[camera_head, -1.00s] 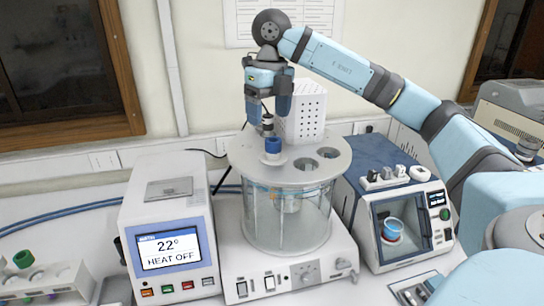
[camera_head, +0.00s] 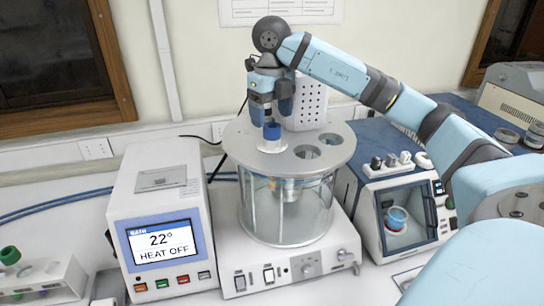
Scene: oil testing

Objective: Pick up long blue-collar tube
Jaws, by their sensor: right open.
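The long blue-collar tube (camera_head: 272,132) stands upright in a hole in the round lid of the glass bath (camera_head: 287,215). Only its blue collar and a little below it show clearly above the lid. My right gripper (camera_head: 271,118) points down directly over the blue collar, its fingers open and at the collar's top. I cannot tell whether a finger touches it. My left gripper is not in view.
Two open holes (camera_head: 307,152) are in the lid right of the tube. A white perforated box (camera_head: 307,103) stands close behind. A heater display unit (camera_head: 164,240) is at left, a windowed device (camera_head: 398,200) at right, and a tube rack (camera_head: 40,278) at far left.

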